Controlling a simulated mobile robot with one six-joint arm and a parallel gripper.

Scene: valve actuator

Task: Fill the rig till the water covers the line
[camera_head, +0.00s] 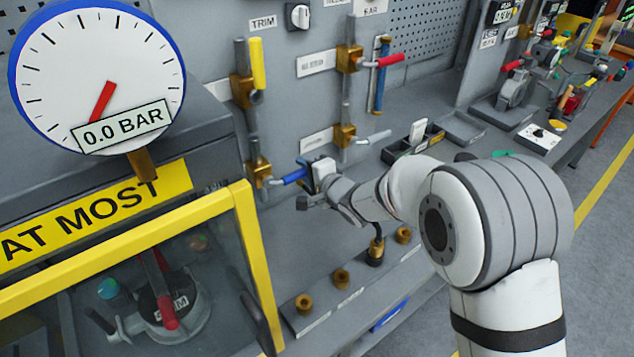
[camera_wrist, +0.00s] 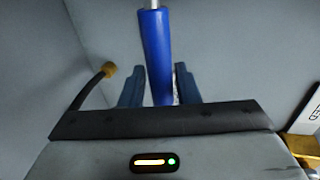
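A blue lever handle (camera_head: 295,175) sticks out from the lower left brass valve (camera_head: 259,172) on the panel. My gripper (camera_head: 313,180) is at this handle. In the wrist view the blue handle (camera_wrist: 156,55) runs between the two fingers of my gripper (camera_wrist: 160,85). The fingers lie close along both sides; whether they press on it I cannot tell. The round gauge (camera_head: 95,75) reads 0.0 BAR.
A yellow handle (camera_head: 258,63) and a red handle (camera_head: 391,59) are on other valves. A yellow-framed clear guard (camera_head: 150,250) covers a flanged valve at lower left. Brass fittings (camera_head: 304,303) line the bench front. An open tray (camera_head: 460,128) lies to the right.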

